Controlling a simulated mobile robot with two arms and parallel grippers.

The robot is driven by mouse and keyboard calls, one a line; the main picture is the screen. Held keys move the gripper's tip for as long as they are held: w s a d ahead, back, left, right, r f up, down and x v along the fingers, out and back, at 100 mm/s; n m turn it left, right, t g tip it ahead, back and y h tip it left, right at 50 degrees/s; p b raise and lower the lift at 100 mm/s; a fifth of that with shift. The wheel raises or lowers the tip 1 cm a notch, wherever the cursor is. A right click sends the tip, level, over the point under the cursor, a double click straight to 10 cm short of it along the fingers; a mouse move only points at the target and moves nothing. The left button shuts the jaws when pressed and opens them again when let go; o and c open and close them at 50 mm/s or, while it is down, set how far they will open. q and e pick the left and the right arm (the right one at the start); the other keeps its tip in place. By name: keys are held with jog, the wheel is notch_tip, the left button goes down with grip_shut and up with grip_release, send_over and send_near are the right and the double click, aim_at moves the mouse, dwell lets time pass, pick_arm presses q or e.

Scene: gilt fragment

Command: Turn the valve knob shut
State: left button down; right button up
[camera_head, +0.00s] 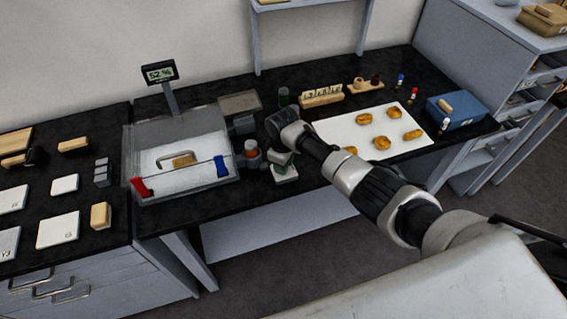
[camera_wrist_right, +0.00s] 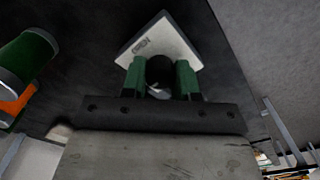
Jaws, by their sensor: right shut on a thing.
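The valve is a pale square plate (camera_head: 287,176) at the front edge of the black bench. The plate (camera_wrist_right: 165,32) also shows in the right wrist view, turned like a diamond, with "OPEN" printed on it. The dark round valve knob (camera_wrist_right: 160,67) is at the plate's near part. My right gripper (camera_wrist_right: 160,80) has its green fingers on both sides of the knob and is shut on it. In the head view the right gripper (camera_head: 281,159) points down over the plate, and the knob is hidden there. My left gripper is in neither view.
A clear-topped chamber (camera_head: 140,160) with red and blue clamps stands left of the valve. Its display (camera_head: 160,74) seems to read 52%. An orange-and-grey jar (camera_head: 251,149) stands close by. A white sheet (camera_head: 340,128) with several gilt fragments lies right, partly under my arm.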

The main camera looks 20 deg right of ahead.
jog(key=shift+w+r, duration=0.1)
dwell(0.3)
jog(key=o, duration=0.9)
notch_tip(320, 180, up, 11)
jog(key=shift+f+b, duration=0.1)
jog(key=shift+b, duration=0.45)
jog(key=shift+f, duration=0.1)
